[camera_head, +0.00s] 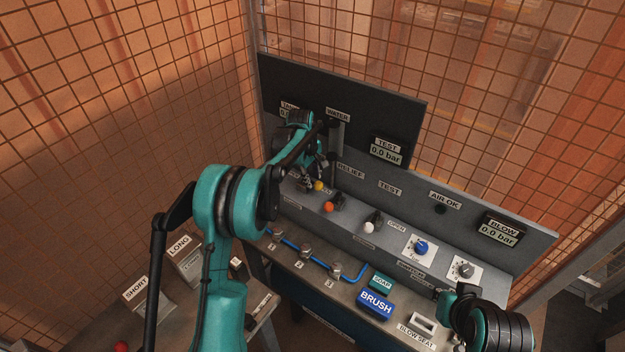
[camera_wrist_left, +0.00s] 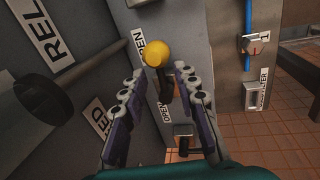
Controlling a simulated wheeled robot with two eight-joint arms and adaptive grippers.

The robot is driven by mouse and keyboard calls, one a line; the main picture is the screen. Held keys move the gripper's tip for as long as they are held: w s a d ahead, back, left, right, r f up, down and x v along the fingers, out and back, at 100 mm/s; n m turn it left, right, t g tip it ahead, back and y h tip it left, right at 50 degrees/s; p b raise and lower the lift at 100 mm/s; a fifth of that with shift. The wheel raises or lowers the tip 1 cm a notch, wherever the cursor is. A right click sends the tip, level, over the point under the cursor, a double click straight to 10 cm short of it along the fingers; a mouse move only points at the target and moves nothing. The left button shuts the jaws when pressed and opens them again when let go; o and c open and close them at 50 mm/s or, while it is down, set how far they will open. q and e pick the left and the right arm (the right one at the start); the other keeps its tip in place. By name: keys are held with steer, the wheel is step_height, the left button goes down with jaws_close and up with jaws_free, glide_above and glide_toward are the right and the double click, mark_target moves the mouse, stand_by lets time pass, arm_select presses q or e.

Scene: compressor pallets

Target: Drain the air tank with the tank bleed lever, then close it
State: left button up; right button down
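A lever with a yellow ball knob (camera_head: 319,186) sits on the sloped panel below the tank display. The knob (camera_wrist_left: 156,53) also shows in the left wrist view, with "OPEN" lettering beside it. My left gripper (camera_head: 309,181) is at this lever. In the left wrist view its two padded fingers (camera_wrist_left: 160,72) are apart, one on each side of the knob, with gaps visible. The tank display (camera_head: 287,111) is mostly hidden behind my left arm, so its reading cannot be read. My right gripper (camera_head: 449,299) is at the lower right by the bench; its fingers are unclear.
An orange-knobbed lever (camera_head: 328,207) and a white-knobbed lever (camera_head: 369,228) stand to the right of the yellow one. A blue dial (camera_head: 421,247) is farther right. The test display (camera_head: 386,152) and blow display (camera_head: 497,231) read 0.0 bar. Mesh fencing surrounds the bench.

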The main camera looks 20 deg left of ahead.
arm_select(q)
steer(key=shift+f, duration=0.45)
jaws_close()
